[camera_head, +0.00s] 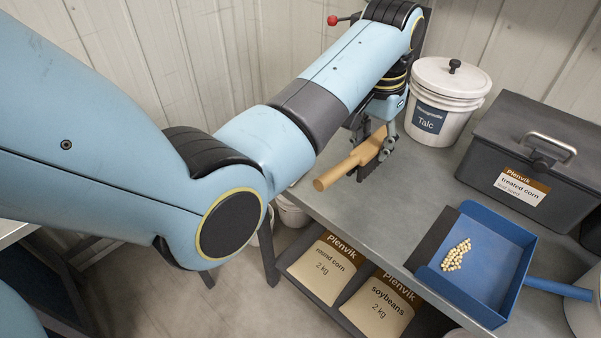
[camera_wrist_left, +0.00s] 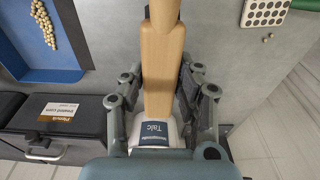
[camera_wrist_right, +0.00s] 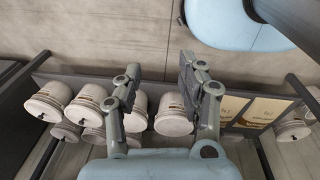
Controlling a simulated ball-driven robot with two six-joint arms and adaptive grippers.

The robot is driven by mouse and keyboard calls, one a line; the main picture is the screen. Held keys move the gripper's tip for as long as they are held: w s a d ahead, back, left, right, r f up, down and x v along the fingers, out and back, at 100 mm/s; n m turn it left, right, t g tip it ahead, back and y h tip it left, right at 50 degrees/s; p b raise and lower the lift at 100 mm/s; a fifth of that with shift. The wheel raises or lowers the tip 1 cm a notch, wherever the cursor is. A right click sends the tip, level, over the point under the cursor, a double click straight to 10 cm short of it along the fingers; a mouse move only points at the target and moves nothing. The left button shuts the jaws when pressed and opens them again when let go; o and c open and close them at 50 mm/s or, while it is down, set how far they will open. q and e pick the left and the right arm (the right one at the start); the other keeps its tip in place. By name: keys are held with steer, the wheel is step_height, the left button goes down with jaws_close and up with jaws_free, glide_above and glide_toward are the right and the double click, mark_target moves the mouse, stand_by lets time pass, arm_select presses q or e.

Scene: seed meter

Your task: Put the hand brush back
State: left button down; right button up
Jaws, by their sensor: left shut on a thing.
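The hand brush (camera_head: 340,172) has a light wooden body and handle. My left gripper (camera_head: 378,150) is shut on it, close to the tabletop near the left end of the bench. In the left wrist view the brush's wood (camera_wrist_left: 162,70) runs between the two fingers of my left gripper (camera_wrist_left: 160,95). Its bristles are mostly hidden; a dark strip shows below the wood in the head view. My right gripper (camera_wrist_right: 156,78) shows only in its own wrist view, open and empty, with its fingers apart.
On the bench (camera_head: 415,190) stand a white Talc bucket (camera_head: 446,100), a dark treated corn case (camera_head: 530,165) and a blue dustpan (camera_head: 500,255) holding seeds (camera_head: 456,255). Seed bags (camera_head: 325,272) sit on the shelf below. Several lidded buckets (camera_wrist_right: 90,105) show beneath my right gripper.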

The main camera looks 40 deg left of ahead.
arm_select(q)
steer(key=s+a+f+p, duration=0.1)
steer(key=a+f, duration=0.1)
steer(key=a, duration=0.1)
steer(key=s+a+f, duration=0.1)
steer(key=a+f, duration=0.1)
steer(key=a, duration=0.2)
steer(key=s+a+f+p, duration=0.1)
steer(key=s+a+f, duration=0.1)
steer(key=a+f, duration=0.1)
steer(key=shift+a+p, duration=0.25)
steer(key=shift+p, duration=0.1)
step_height(320, 180, down, 3)
steer(key=shift+f, duration=0.45)
steer(key=shift+f, duration=0.15)
steer(key=c, duration=1)
jaws_free()
steer(key=shift+o, duration=0.2)
